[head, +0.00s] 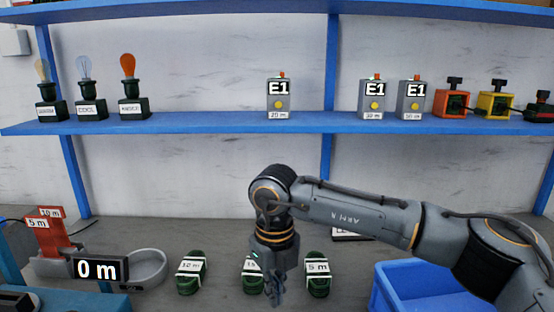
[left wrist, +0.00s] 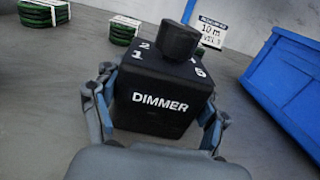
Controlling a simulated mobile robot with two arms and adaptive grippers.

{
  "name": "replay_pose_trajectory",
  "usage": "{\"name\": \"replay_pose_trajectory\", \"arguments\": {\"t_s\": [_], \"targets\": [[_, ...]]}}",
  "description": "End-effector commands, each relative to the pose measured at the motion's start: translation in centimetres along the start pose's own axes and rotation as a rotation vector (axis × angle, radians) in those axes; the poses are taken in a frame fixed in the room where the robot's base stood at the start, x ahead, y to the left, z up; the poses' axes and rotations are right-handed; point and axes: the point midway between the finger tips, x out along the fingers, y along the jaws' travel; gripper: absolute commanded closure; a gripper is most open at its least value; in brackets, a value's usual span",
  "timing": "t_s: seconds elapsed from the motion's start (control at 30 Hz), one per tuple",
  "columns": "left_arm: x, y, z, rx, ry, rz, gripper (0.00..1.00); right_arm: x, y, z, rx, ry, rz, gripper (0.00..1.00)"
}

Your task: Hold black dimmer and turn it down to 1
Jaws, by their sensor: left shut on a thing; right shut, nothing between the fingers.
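The black dimmer (left wrist: 160,108) is a dark box lettered DIMMER, with a black knob (left wrist: 180,41) on top. The digits 2 and 1 show left of the knob, and another digit, partly hidden, shows on the right. I cannot tell which digit the knob points to. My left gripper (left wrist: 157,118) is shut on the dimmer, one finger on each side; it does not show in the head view. My right gripper (head: 275,288) is shut and empty, pointing down over the table by the green coils, apart from the dimmer's knob in the left wrist view.
Green cable coils (head: 191,272) lie on the table (head: 225,240). A blue bin (head: 415,288) stands at the right. A 0 m display (head: 97,269) and grey dish (head: 146,267) stand at the left. The blue shelf (head: 210,126) behind carries bulbs, E1 boxes and coloured switches.

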Motion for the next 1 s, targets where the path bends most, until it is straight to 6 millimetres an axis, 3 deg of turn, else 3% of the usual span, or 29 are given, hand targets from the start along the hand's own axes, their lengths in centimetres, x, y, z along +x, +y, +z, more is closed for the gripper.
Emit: {"name": "replay_pose_trajectory", "arguments": {"t_s": [0.23,0.7,1.0], "targets": [[0.0,0.0,0.0,0.0,0.0,0.0,0.57,0.9,-0.2,0.1,0.076,0.001,0.001,1.0],[0.0,0.0,0.0,0.0,0.0,0.0,0.57,6.3,-0.2,0.1,0.073,0.002,0.001,1.0],[0.0,0.0,0.0,0.0,0.0,0.0,0.57,7.0,-0.2,0.2,0.072,-0.001,0.0,1.0]]}}
